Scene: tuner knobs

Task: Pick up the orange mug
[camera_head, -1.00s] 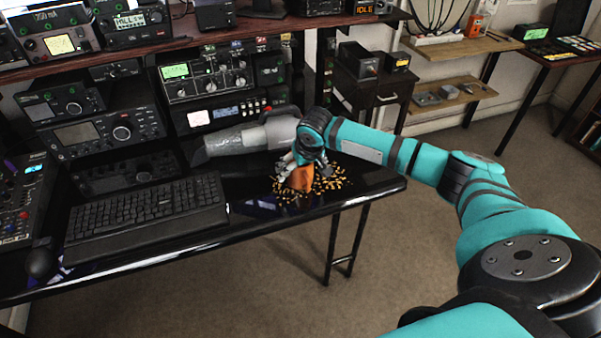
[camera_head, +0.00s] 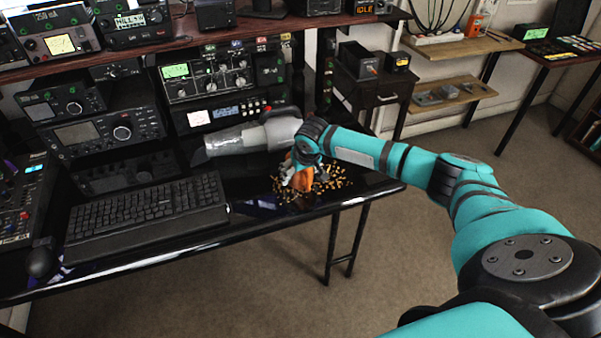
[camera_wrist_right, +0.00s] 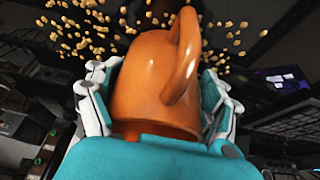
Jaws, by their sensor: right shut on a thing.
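The orange mug (camera_head: 302,180) is at the right part of the black desk, partly hidden by my right gripper (camera_head: 304,176). In the right wrist view, the mug (camera_wrist_right: 150,82) fills the middle, with its handle loop at the upper right. The fingers of my right gripper (camera_wrist_right: 158,110) lie along both sides of the mug, shut on it. I cannot tell whether the mug touches the desk. My left gripper is not in view.
Many small yellow bits (camera_head: 335,184) lie scattered on the desk around the mug. A keyboard (camera_head: 145,212) lies to the left. A grey and silver tube-shaped thing (camera_head: 240,140) is beside my right wrist. Radio equipment (camera_head: 210,75) stands behind.

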